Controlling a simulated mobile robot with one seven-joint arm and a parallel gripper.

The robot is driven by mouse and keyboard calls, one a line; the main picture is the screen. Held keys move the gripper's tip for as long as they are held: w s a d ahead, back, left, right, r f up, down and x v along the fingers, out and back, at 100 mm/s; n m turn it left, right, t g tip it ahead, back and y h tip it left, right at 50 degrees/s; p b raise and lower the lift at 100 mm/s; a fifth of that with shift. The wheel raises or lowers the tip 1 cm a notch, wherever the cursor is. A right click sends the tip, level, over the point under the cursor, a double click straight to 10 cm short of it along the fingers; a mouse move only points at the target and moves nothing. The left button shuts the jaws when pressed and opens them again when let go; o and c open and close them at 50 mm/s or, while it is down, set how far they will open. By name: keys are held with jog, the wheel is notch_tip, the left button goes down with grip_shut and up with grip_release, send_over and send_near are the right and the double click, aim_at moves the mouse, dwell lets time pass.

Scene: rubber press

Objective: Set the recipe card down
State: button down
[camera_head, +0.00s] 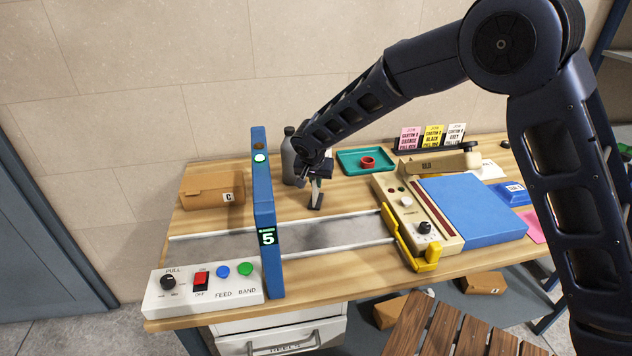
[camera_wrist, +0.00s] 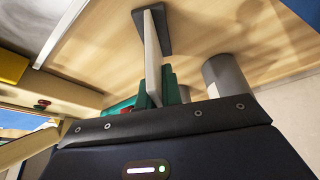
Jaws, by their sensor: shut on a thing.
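My gripper (camera_head: 315,178) is at the middle of the bench, behind the grey feed strip. It is shut on a thin pale plate with a dark foot, which I take for the recipe card (camera_head: 316,194). In the wrist view the card (camera_wrist: 152,55) is nearly edge-on, so its face and any print are hidden. Its dark foot (camera_wrist: 150,17) points at the wooden top. The foot is at or very close to the wood; I cannot tell whether it touches.
The blue arch (camera_head: 265,215) showing 5 stands left of my gripper. A grey bottle (camera_head: 289,158) is close behind it. A teal tray (camera_head: 347,163) with a red ring, a dark rack (camera_head: 401,150) of cards, and a beige press unit (camera_head: 411,207) lie right. A carton (camera_head: 210,191) sits left.

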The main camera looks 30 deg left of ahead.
jog(key=shift+f, duration=0.1)
jog(key=c, duration=1.6)
grip_release()
jog(key=shift+o, duration=0.2)
jog(key=v, duration=1.2)
